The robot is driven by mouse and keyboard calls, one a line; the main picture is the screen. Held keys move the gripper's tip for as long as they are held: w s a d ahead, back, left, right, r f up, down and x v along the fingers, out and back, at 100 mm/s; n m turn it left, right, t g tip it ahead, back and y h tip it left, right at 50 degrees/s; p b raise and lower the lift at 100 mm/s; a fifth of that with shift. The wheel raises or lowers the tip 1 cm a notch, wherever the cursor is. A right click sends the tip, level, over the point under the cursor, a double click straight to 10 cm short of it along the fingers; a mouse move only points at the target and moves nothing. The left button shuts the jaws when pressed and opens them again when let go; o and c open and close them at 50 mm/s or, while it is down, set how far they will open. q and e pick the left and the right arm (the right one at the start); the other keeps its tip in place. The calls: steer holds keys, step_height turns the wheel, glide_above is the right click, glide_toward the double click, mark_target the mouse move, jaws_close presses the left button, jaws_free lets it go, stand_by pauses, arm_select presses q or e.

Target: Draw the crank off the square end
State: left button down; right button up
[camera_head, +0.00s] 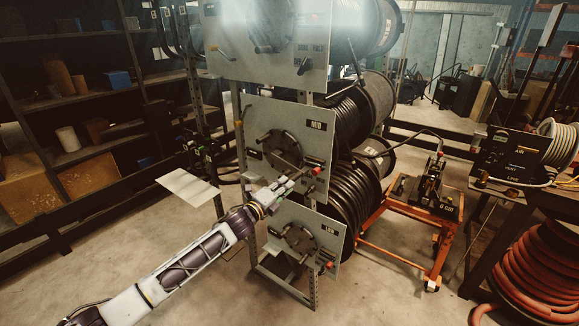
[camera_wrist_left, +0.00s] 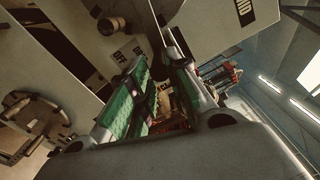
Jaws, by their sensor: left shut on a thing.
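A crank (camera_head: 287,158) sits at the round hub on the front plate (camera_head: 258,118) of the middle hose reel. My left gripper (camera_head: 284,184) is at the lower side of this crank, in front of the plate. It is shut on the crank, though the held part is mostly hidden between the fingers. In the left wrist view the green-padded fingers (camera_wrist_left: 163,85) are close together, with the plate behind them. The square end cannot be made out. My right gripper is in neither view.
Another reel plate (camera_head: 325,222) with a hub stands just below my gripper, and one more (camera_head: 228,45) is above. An orange cart (camera_head: 400,238) with a machine stands at the right. Shelves (camera_head: 110,75) fill the left. The floor in front is clear.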

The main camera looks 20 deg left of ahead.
arm_select(q)
steer(key=shift+s+f, duration=0.15)
steer(key=shift+f, duration=0.35)
steer(key=shift+s+f, duration=0.15)
steer(key=shift+f, duration=0.35)
steer(key=shift+s+a+r, duration=0.15)
steer(key=shift+s+r, duration=0.25)
steer(key=shift+r, duration=0.1)
steer(key=c, duration=1.7)
jaws_free()
steer(key=shift+s+a+r, duration=0.1)
steer(key=shift+r, duration=0.05)
steer(key=shift+v, duration=5.9)
steer(key=shift+r, duration=0.1)
